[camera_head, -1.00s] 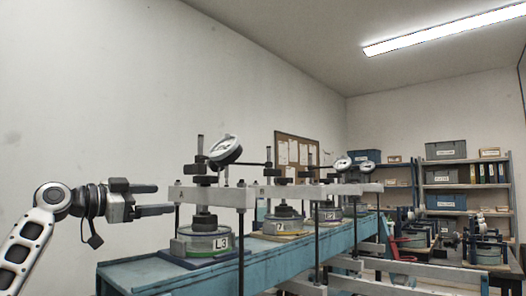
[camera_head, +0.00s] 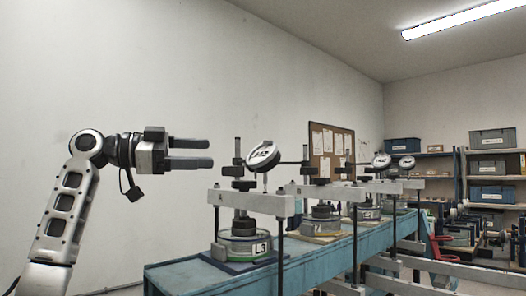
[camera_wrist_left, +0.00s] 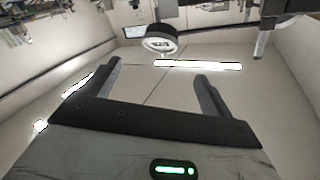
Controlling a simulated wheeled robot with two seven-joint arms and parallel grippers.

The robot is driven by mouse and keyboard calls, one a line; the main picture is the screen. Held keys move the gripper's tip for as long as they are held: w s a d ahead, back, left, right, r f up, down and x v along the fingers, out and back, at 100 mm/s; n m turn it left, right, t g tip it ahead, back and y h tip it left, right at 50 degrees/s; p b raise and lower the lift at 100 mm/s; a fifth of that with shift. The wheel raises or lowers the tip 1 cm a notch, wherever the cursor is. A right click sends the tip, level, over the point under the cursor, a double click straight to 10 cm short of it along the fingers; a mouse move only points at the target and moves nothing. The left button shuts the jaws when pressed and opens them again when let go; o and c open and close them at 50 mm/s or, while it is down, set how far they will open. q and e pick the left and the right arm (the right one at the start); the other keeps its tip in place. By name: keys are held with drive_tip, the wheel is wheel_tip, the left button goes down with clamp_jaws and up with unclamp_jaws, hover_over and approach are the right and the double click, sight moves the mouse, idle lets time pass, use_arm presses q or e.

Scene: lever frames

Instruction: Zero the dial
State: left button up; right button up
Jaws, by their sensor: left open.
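The nearest dial (camera_head: 263,156) is a round white-faced gauge with a dark rim, tilted on its post above the first lever frame's white beam (camera_head: 250,201), marked A. It also shows in the left wrist view (camera_wrist_left: 160,41), beyond the fingertips and between them. Its reading is too small to make out. Under the beam stands a round grey cell labelled L3 (camera_head: 245,245). My left gripper (camera_head: 211,153) is open and empty, left of the dial with a gap between them, at about the dial's height. Its two fingers also show in the left wrist view (camera_wrist_left: 158,82). My right gripper is not in view.
More lever frames stand along the blue bench (camera_head: 200,277), with two more dials (camera_head: 381,160) (camera_head: 407,162) farther back. Shelves with grey bins (camera_head: 492,138) stand at the right rear. The space above the bench's left end is clear.

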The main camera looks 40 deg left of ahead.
sight(259, 153)
use_arm(q)
drive_tip(key=p+x, duration=0.4)
drive_tip(key=x, duration=0.9)
drive_tip(key=shift+a+r+p, duration=0.1)
drive_tip(key=shift+r+p, duration=0.05)
drive_tip(key=shift+p, duration=0.2)
drive_tip(key=shift+w+d, duration=0.25)
drive_tip(key=shift+w, duration=0.05)
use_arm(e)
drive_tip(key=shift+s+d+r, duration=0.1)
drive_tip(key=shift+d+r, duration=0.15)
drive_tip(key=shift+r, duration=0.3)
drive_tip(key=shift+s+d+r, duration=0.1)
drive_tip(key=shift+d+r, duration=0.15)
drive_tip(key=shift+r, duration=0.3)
use_arm(q)
drive_tip(key=c, duration=1)
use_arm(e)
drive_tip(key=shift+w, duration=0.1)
